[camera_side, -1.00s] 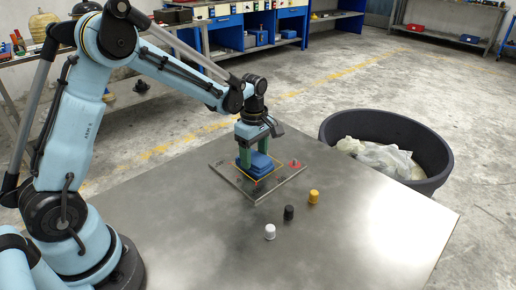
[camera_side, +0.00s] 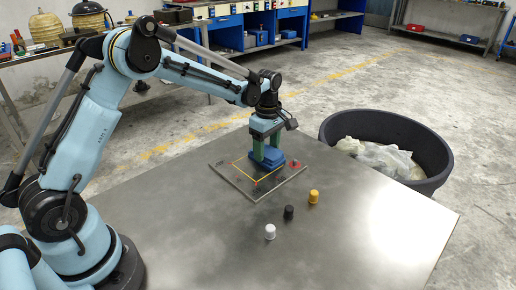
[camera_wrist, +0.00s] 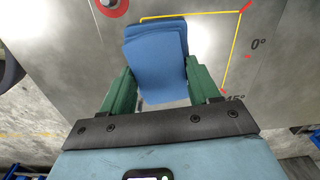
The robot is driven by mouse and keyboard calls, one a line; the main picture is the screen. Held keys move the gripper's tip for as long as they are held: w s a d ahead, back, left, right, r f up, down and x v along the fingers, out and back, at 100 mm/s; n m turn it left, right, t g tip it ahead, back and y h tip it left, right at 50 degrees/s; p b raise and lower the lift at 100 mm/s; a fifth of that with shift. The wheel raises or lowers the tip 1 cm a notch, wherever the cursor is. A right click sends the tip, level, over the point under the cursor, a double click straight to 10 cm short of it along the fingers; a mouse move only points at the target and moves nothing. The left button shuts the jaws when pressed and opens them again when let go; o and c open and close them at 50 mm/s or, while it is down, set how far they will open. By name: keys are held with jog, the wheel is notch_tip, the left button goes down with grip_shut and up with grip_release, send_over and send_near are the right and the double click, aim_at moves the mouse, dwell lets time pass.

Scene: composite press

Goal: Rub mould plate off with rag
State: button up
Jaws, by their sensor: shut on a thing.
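The mould plate (camera_side: 238,181) is a flat grey metal square lying on the table, with a yellow outline, red marks and printed angle labels. In the wrist view the plate (camera_wrist: 210,32) shows "0°" and "45°" beside the yellow line. The rag (camera_side: 265,161) is a folded blue cloth at the far right part of the plate. My gripper (camera_side: 266,157) points down over the plate with its green fingers shut on the rag, which also shows between the fingers in the wrist view (camera_wrist: 157,52). The rag hides part of the outline and seems to rest on the plate.
White (camera_side: 270,231), black (camera_side: 289,212) and yellow (camera_side: 313,196) caps stand in a row on the table in front of the plate. A red knob (camera_side: 294,164) sits at the plate's right corner. A black tub (camera_side: 432,150) with plastic sheeting stands beyond the table.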

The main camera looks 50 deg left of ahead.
jog(key=shift+w+f, duration=0.1)
jog(key=shift+w, duration=0.05)
jog(key=shift+r, duration=3.55)
